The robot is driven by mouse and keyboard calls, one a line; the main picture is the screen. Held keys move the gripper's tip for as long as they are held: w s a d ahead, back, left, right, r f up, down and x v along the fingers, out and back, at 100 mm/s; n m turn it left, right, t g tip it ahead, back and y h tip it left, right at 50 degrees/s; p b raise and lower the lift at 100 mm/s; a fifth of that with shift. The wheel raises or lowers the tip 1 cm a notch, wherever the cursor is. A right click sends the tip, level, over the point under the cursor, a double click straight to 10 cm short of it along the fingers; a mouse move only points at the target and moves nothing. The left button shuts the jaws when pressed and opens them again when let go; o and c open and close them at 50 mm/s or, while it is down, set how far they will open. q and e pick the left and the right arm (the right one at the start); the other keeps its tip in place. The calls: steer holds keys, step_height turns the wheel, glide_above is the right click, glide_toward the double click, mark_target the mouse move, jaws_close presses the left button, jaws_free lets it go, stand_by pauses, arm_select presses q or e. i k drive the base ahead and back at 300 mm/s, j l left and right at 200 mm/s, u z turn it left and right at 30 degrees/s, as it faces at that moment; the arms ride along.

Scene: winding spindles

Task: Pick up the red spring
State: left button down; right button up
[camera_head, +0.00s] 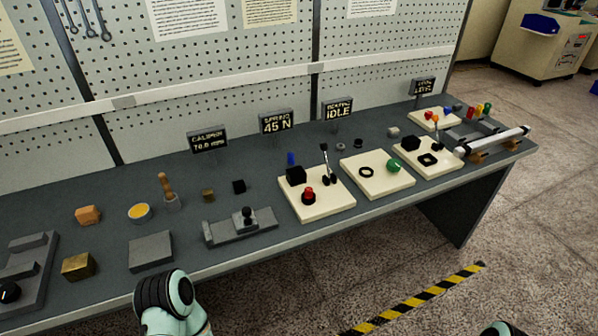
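No red spring can be made out for certain. A small red upright piece (471,112) stands at the far right end of the bench, beside a yellow (479,108) and a green (487,109) one; they are too small to tell whether they are springs. A red knob-like piece (309,192) sits on a dark base on a cream board (326,207) at the middle. Part of my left arm shows at the bottom left and a sliver of my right arm at the bottom right. Neither gripper's fingers show.
The grey bench (120,190) runs along a pegboard wall. Signs stand at its back, one reading 45 N (276,122). A grey fixture (240,226), a green knob (393,165) and a white roller (492,139) are on it. Floor in front is open, with a striped strip (420,300).

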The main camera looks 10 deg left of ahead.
mark_target(308, 193)
steer(key=l+u, duration=0.1)
steer(key=u, duration=0.3)
steer(key=i+l+u, duration=0.1)
steer(key=u, duration=0.3)
steer(key=l+u, duration=0.15)
steer(key=u, duration=0.2)
steer(key=l+u, duration=0.15)
steer(key=u, duration=0.25)
steer(key=l+u, duration=0.3)
steer(key=l, duration=0.25)
steer(key=k+l+u, duration=0.1)
steer(key=l+u, duration=0.25)
steer(key=l, duration=0.2)
